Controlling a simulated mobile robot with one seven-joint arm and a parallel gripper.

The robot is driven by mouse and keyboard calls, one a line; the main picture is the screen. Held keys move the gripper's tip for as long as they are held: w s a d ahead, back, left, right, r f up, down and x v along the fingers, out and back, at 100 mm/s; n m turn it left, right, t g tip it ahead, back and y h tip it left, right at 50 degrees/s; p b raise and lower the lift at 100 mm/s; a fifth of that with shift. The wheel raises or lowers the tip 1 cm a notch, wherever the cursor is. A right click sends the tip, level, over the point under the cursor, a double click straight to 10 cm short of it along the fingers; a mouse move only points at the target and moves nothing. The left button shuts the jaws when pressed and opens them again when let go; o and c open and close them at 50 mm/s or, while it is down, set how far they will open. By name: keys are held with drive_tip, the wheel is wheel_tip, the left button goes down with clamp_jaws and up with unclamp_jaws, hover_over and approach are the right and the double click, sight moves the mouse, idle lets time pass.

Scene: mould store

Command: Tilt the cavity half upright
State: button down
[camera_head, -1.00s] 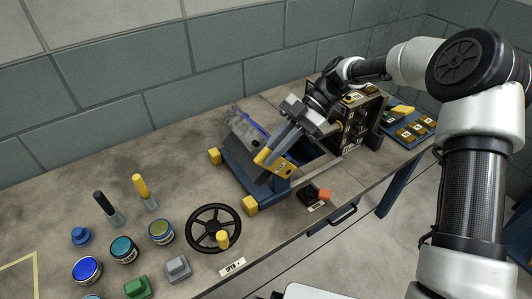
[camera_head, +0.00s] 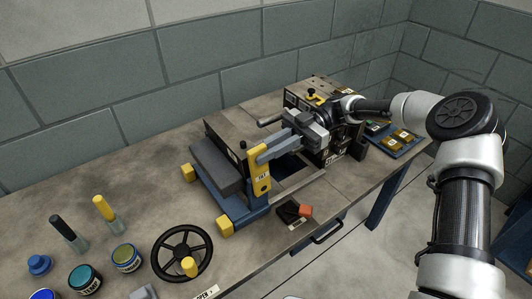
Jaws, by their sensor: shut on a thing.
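My gripper (camera_head: 258,155) is shut on the upper end of a yellow lever (camera_head: 261,182) with a white label. The lever stands nearly upright at the near right side of a blue tilting frame (camera_head: 240,211). A grey block (camera_head: 213,163) lies on the left part of this frame, and a dark plate (camera_head: 222,142) rises behind it, close to upright. I cannot tell for sure which of these is the cavity half. The gripper and lever hide part of the frame's right side.
A dark labelled machine block (camera_head: 327,142) stands right of the frame. A small black box with an orange top (camera_head: 305,210) sits near the front edge. Bare table lies behind the frame.

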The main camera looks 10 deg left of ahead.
idle(0.3)
drive_tip(key=c, duration=1.8)
unclamp_jaws()
drive_tip(key=shift+o, duration=0.2)
drive_tip(key=v, duration=0.7)
drive_tip(key=shift+w, duration=0.25)
drive_tip(key=shift+d, duration=0.1)
